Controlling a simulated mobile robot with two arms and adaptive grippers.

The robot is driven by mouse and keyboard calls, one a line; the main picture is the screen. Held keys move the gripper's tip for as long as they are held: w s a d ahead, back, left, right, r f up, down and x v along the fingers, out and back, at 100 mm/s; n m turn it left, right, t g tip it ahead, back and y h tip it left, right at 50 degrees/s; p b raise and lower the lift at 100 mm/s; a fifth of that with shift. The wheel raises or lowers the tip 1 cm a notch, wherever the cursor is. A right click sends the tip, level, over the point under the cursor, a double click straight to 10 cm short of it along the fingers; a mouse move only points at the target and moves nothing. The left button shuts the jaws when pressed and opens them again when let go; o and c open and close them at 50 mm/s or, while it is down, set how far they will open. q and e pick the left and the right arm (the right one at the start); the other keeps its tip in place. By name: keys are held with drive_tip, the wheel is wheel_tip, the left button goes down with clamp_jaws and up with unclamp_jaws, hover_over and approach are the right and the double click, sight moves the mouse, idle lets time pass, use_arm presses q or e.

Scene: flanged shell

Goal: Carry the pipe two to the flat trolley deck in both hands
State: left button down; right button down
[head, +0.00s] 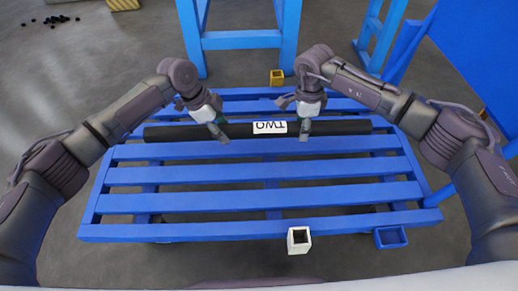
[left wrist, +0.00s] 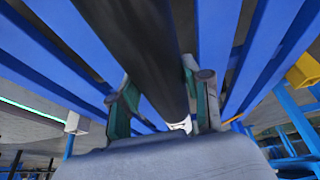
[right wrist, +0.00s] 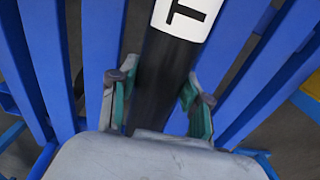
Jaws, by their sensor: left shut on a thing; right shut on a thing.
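The black pipe two (head: 345,126) runs left to right over the far part of the blue slatted trolley deck (head: 190,203). Its white label (head: 269,127) reads TWO upside down. My left gripper (head: 217,131) is shut on the pipe left of the label; the pipe (left wrist: 140,45) passes between its fingers in the left wrist view. My right gripper (head: 306,123) is shut on the pipe just right of the label; the pipe (right wrist: 165,75) lies between its fingers in the right wrist view. I cannot tell whether the pipe touches the slats or hangs just above.
A white square socket (head: 299,240) and a blue one (head: 390,237) are at the deck's near edge; a yellow one (head: 277,77) is at the far edge. A blue stand (head: 240,40) is behind the deck. Blue structures (head: 470,50) stand at the right. The near slats are bare.

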sight(225, 147)
use_arm(q)
drive_tip(key=shift+r, duration=0.1)
idle(0.3)
